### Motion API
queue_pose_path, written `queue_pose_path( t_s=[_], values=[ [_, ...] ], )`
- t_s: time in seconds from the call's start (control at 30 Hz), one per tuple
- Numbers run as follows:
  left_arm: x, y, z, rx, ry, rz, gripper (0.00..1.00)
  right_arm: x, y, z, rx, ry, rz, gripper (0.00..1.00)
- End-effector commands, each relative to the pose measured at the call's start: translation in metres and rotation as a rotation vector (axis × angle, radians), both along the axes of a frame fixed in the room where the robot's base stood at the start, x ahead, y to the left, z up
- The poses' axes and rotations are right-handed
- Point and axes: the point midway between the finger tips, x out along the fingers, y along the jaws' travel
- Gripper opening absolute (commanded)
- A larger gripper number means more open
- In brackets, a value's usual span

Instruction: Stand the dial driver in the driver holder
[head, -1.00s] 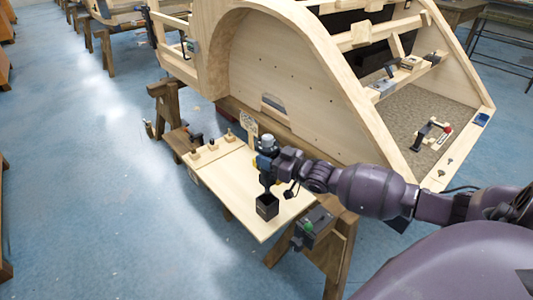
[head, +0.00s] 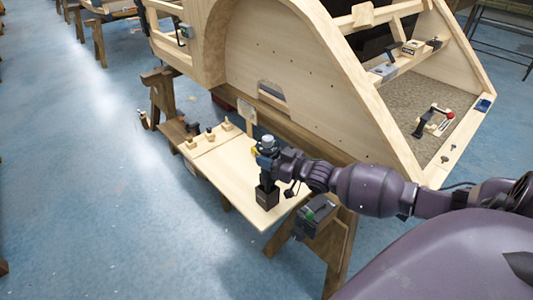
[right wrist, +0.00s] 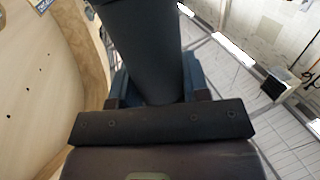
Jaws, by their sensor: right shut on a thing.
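The dial driver (head: 267,143) is dark with a grey round top and stands about upright in my right gripper (head: 268,161). In the right wrist view its dark cylindrical body (right wrist: 148,45) sits between the fingers of my right gripper (right wrist: 155,92). The driver holder (head: 267,198) is a small black box on the pale wooden board, directly below the gripper. The driver's lower end is at the holder's mouth and appears to be partly inside; how deep I cannot tell. My left gripper is not in view.
The pale board (head: 228,172) is bare left of the holder, with several small knobbed wooden pieces (head: 211,134) along its far left edge. A dark device with a green part (head: 317,210) sits right of the board. The large wooden bodyframe (head: 290,75) rises behind.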

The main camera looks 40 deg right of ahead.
Motion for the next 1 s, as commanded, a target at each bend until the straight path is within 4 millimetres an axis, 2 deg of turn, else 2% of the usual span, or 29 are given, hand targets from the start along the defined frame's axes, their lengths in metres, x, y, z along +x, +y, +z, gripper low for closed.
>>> queue_pose_path(
  t_s=[0.47,1.0],
  values=[
    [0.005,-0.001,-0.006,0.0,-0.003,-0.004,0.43,0.001,0.0,-0.024,0.002,-0.004,0.0,0.12],
    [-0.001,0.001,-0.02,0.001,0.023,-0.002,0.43,0.001,0.0,-0.045,0.001,-0.006,0.001,0.12]
  ],
)
